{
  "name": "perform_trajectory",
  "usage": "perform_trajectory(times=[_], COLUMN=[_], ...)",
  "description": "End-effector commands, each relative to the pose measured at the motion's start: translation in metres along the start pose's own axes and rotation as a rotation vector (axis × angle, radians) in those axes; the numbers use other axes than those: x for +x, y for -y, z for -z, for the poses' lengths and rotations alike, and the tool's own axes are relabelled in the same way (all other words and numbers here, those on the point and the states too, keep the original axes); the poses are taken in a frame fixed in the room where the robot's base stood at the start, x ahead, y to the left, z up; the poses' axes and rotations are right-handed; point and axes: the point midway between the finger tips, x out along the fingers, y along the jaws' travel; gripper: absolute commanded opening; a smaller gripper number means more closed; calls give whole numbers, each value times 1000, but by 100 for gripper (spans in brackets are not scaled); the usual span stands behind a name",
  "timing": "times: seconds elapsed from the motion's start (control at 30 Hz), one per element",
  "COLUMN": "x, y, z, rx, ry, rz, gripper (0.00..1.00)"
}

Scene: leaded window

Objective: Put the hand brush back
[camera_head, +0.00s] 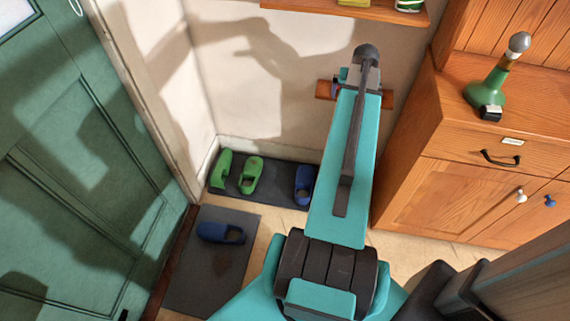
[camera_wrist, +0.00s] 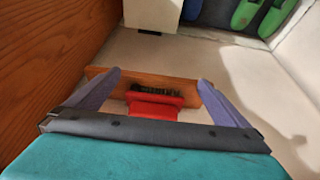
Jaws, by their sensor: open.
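The hand brush (camera_wrist: 155,98) shows in the wrist view as a red body with a dark bristle strip. It is at a small wooden shelf (camera_wrist: 180,87) on the pale wall. My gripper (camera_wrist: 159,77) is open, with one finger on each side of the brush and a gap on both sides. Whether the brush rests fully on the shelf I cannot tell. In the head view the shelf (camera_head: 387,100) shows on the wall behind my arm, which hides the brush and most of the gripper.
A wooden cabinet (camera_head: 480,165) stands close on the right, with a green bottle-like object (camera_head: 487,88) on top. An upper shelf (camera_head: 345,10) holds containers. Slippers (camera_head: 250,174) lie on a dark mat (camera_head: 270,195) below. A green door (camera_head: 75,160) is at left.

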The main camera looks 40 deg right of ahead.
Motion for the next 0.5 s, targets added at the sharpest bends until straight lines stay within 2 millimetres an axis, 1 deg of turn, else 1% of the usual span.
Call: perform_trajectory(times=[0.13, 0.27, 0.37, 0.47, 0.5], x=[6, 21, 37, 55, 62], y=[10, 37, 68, 103, 117], z=[-7, -25, -49, -79, -93], rx=[-12, -45, -85, -134, -155], ry=[13, 46, 86, 135, 155], rz=[6, 21, 38, 55, 62], gripper=[100, 100, 100, 100, 100])
